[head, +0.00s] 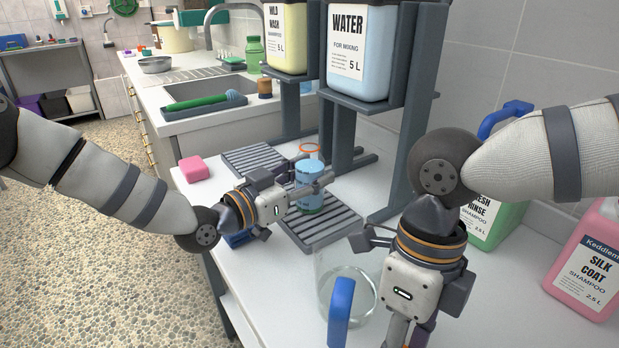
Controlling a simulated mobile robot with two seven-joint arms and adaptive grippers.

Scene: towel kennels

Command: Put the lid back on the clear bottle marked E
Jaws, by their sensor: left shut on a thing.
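A clear bottle (310,174) with an orange ring at its top and a blue band stands upright on the grey ribbed mat, with green at its base. My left gripper (312,186) reaches in from the left and is shut around its side. No letter E can be read on it. My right gripper (412,295) points down at the front, beside a clear jug (345,290). Its fingertips run out of the bottom of the picture, and a small purple patch shows there. I cannot make out a lid.
The ribbed mat (262,160) lies below a grey rack (412,110) holding WATER (357,50) and MILD WASH (286,35) containers. A pink block (194,168) lies at left. Pink (590,260) and green (495,222) shampoo jugs stand at right. A sink (210,90) is behind.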

